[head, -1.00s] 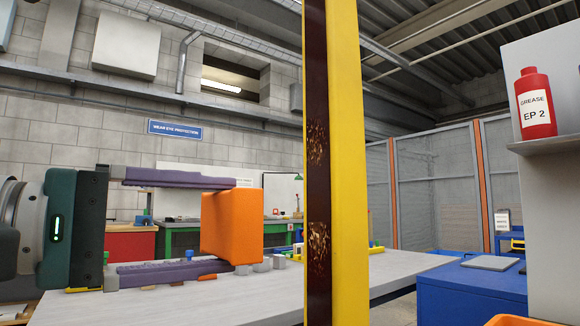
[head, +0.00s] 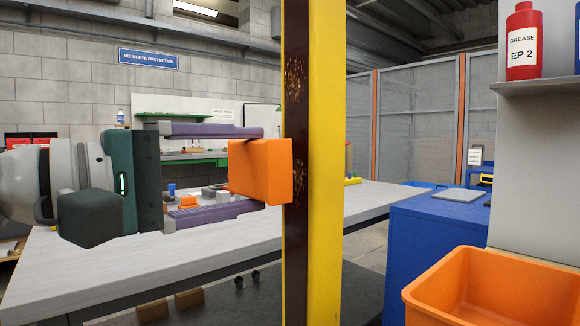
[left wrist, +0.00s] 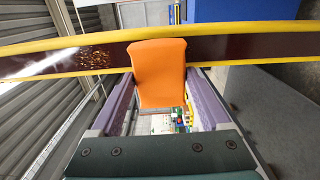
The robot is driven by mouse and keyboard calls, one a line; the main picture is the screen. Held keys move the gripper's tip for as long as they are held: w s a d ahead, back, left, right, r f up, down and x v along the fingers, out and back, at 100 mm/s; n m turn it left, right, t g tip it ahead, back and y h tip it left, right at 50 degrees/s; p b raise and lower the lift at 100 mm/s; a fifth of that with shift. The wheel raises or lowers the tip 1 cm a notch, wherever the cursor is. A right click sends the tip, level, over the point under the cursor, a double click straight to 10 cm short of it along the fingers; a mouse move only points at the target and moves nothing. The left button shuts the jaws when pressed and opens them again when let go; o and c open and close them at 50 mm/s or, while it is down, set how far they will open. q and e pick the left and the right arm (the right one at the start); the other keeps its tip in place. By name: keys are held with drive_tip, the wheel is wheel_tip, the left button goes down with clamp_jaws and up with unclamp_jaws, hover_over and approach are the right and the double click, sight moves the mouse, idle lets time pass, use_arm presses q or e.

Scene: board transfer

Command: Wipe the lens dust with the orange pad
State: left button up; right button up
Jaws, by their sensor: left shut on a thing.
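A yellow post (head: 327,180) stands upright in the middle of the head view, with a dark lens strip (head: 295,255) along its left face. An upper patch of brown-gold dust (head: 296,85) shows on the strip. A lower dust patch (head: 293,157) is partly hidden behind the orange pad (head: 262,172). My left gripper (head: 262,168) is shut on the pad, and the pad's right end overlaps the strip. In the left wrist view the pad (left wrist: 158,75) lies across the lens strip (left wrist: 240,48), with dust (left wrist: 90,57) to its left. I cannot tell if they touch. My right gripper is out of view.
A grey workbench (head: 130,265) with small parts lies behind the gripper. An orange bin (head: 412,305) is at the lower right, below a shelf with a red grease bottle (head: 523,45). A blue cabinet (head: 420,240) stands right of the post.

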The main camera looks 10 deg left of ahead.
use_arm(q)
drive_tip(key=shift+x, duration=1)
idle(0.4)
drive_tip(key=shift+s, duration=0.1)
